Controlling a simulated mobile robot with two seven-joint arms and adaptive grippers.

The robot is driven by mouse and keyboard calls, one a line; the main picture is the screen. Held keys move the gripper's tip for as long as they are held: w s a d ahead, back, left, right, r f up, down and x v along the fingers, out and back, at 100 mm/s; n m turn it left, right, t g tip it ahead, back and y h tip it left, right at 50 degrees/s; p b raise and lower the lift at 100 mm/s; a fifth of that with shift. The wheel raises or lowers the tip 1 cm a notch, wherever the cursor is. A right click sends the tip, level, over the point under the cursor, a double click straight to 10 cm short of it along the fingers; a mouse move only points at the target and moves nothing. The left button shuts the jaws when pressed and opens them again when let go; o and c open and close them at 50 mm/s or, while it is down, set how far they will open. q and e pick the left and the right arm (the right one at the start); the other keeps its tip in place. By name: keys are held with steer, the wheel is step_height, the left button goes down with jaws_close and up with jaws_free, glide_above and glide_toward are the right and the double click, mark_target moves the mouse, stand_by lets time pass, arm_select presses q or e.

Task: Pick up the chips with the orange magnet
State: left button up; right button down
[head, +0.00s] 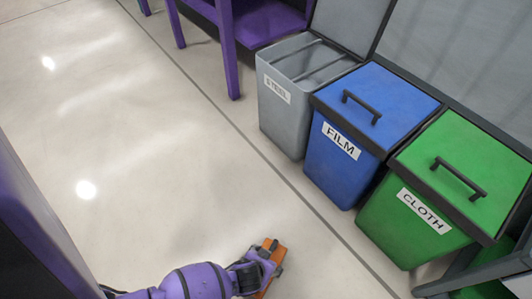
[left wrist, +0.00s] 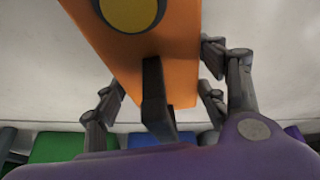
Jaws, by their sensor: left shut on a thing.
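The orange magnet (head: 270,244) is a long orange block at the bottom centre of the head view, held above the floor. In the left wrist view the orange magnet (left wrist: 125,52) fills the upper middle, with a yellow disc on its face and a dark grip part. My left gripper (head: 266,262) is shut on the magnet, with its fingers (left wrist: 160,98) on both sides of the dark part. I cannot make out any chips in either view. My right gripper is not in view.
A grey open bin labelled STEEL (head: 283,112), a blue lidded bin labelled FILM (head: 340,178) and a green lidded bin labelled CLOTH (head: 398,237) stand in a row at right. A purple table frame (head: 228,45) stands behind. The floor (head: 130,150) at left is clear.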

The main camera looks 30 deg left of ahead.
arm_select(q)
steer(key=shift+w, duration=0.1)
steer(key=shift+f, duration=0.15)
steer(key=shift+f, duration=0.15)
steer(key=shift+b, duration=0.3)
stand_by(0.3)
steer(key=shift+d+f, duration=0.1)
stand_by(0.4)
steer(key=shift+y, duration=0.3)
steer(key=shift+f+p, duration=0.25)
steer(key=shift+p, duration=0.05)
